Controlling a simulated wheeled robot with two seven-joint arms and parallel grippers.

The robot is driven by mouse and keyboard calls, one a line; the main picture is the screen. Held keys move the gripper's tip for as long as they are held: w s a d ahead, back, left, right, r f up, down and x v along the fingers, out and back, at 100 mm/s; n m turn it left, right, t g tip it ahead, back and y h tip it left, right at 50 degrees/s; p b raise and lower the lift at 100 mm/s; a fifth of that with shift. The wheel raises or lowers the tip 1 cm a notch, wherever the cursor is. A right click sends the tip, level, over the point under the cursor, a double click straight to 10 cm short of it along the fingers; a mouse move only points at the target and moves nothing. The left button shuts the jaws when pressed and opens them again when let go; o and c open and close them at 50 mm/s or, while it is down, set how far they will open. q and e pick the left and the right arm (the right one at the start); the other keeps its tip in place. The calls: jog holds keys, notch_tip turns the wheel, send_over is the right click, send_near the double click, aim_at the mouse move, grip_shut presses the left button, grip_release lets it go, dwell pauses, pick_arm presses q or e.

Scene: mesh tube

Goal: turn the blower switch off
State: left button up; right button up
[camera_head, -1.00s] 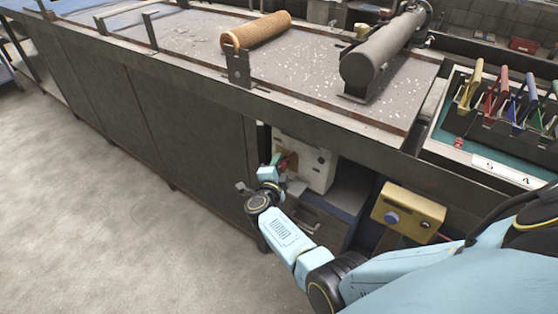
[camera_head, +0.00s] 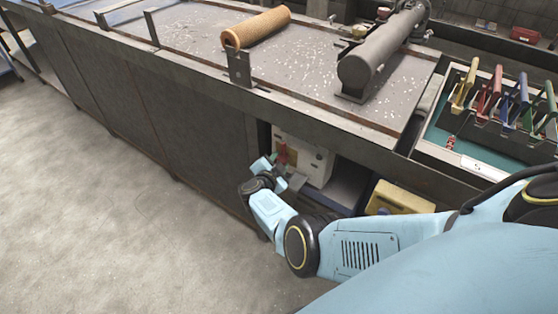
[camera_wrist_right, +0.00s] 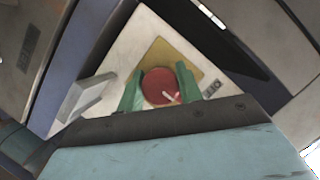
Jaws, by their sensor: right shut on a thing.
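The blower switch is a round red knob (camera_wrist_right: 160,87) with a pale mark near its lower right edge. It sits on a yellow plate (camera_wrist_right: 158,53) on the white switch box (camera_wrist_right: 132,45). In the head view the white box (camera_head: 315,162) is in the opening under the table. My right gripper (camera_wrist_right: 160,88) has its green fingers on either side of the knob and is shut on it. In the head view the right gripper (camera_head: 277,160) is at the box's left part, with the knob mostly hidden. My left gripper is not in view.
Above is the long table (camera_head: 185,50) with a tan mesh tube (camera_head: 256,27) and a grey cylinder (camera_head: 383,48). A yellow box (camera_head: 398,198) right of the switch box is partly behind my right arm. A tray of coloured clamps (camera_head: 505,100) is at right. Floor at left is clear.

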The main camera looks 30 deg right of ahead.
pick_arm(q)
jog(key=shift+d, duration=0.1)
pick_arm(e)
jog(key=shift+s+a+f, duration=0.1)
jog(key=shift+f, duration=0.05)
jog(key=o, duration=1)
pick_arm(q)
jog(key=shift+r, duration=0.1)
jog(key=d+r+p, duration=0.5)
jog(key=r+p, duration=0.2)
jog(key=p, duration=0.1)
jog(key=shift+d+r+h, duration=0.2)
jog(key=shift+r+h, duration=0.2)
pick_arm(e)
jog(key=v, duration=1.3)
jog(key=shift+a, duration=0.1)
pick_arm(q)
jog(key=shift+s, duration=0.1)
